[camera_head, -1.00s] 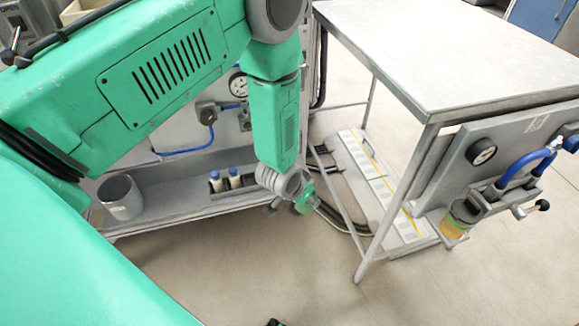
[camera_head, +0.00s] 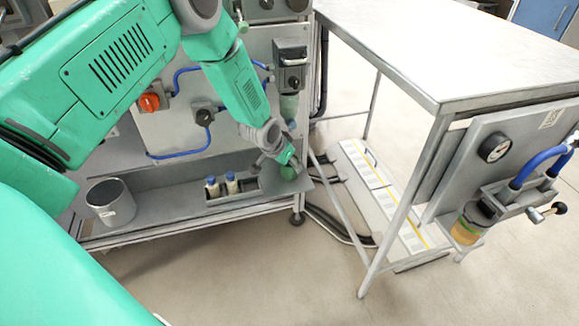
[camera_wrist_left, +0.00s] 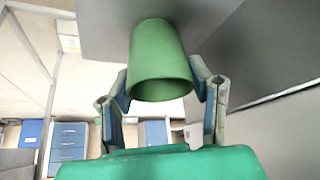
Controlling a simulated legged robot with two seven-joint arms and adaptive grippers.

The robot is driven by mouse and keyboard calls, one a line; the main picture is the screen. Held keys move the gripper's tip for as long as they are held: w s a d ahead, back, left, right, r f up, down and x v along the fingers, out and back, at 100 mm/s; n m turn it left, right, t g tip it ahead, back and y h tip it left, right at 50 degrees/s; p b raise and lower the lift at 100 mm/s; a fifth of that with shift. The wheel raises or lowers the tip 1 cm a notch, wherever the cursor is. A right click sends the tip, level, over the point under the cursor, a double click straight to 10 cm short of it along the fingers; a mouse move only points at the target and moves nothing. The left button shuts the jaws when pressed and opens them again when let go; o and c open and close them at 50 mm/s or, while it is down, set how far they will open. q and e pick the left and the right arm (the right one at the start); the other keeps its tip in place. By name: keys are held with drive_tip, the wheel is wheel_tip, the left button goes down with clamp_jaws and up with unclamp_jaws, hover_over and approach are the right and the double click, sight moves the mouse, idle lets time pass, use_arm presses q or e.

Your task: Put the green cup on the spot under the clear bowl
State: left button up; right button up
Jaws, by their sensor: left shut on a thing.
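My left gripper (camera_head: 286,162) is shut on the green cup (camera_head: 290,172), just over the right end of the grey shelf. In the left wrist view the cup (camera_wrist_left: 160,62) sits between the two fingers (camera_wrist_left: 163,98). A clear bowl (camera_head: 288,106), looking greenish, hangs under a grey unit on the left panel, above the cup. The spot under it is not clearly visible; my gripper and the cup cover that shelf area. I cannot tell whether the cup touches the shelf. My right gripper is not in view.
A metal bucket (camera_head: 110,202) is at the shelf's left. An amber bowl (camera_head: 466,230) hangs on the right bench's panel. A steel table (camera_head: 450,50) stands at right.

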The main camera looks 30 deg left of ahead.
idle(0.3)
use_arm(q)
drive_tip(key=o, duration=1)
drive_tip(key=shift+o, duration=0.2)
drive_tip(key=shift+r, duration=0.1)
